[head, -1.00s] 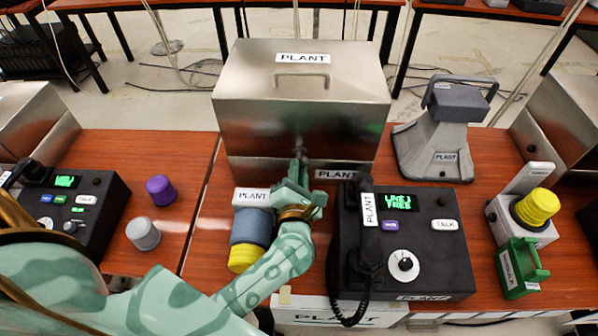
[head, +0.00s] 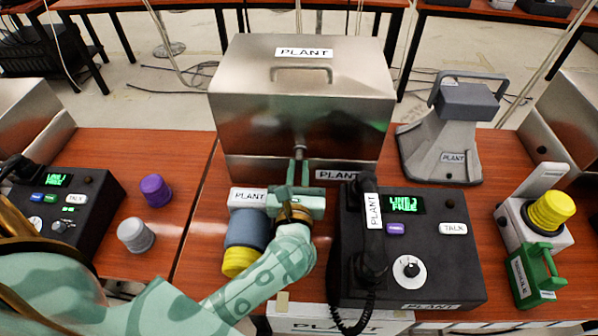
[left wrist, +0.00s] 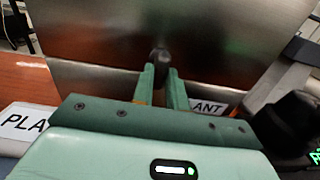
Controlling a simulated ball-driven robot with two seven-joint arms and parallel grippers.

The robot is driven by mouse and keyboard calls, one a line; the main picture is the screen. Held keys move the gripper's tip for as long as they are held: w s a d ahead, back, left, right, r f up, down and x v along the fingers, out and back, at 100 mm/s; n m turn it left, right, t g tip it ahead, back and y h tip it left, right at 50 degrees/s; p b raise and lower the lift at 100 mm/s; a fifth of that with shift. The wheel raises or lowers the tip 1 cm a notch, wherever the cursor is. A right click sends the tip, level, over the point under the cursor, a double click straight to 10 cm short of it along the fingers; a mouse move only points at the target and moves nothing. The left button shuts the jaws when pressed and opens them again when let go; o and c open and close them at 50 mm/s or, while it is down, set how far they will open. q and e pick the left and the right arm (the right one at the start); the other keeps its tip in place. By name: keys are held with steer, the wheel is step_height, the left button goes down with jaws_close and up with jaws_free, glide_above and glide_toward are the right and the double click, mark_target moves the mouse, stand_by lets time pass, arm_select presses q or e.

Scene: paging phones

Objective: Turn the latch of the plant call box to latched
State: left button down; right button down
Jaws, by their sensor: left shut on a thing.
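The plant call box (head: 302,110) is a brushed metal box with a PLANT label and a handle on its lid, which looks closed. Its latch (head: 299,151) is a small dark metal piece low on the middle of the front; it also shows in the left wrist view (left wrist: 161,57). My left gripper (head: 298,168) is at the front of the box, its fingers pointing at it and shut on the latch. In the left wrist view the fingertips (left wrist: 161,72) lie on both sides of the latch's lower part. The gripped part is partly hidden. My right gripper is out of view.
A black PLANT desk phone (head: 425,262) with a handset stands close to the right of my left gripper. A grey PLANT device (head: 452,150) stands right of the box.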

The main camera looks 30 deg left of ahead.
arm_select(q)
steer(key=shift+f+n, duration=0.15)
steer(key=shift+n, duration=0.15)
steer(key=c, duration=1.4)
jaws_free()
steer(key=shift+s, duration=0.1)
steer(key=v, duration=1.6)
steer(key=shift+p, duration=0.3)
steer(key=shift+d, duration=0.15)
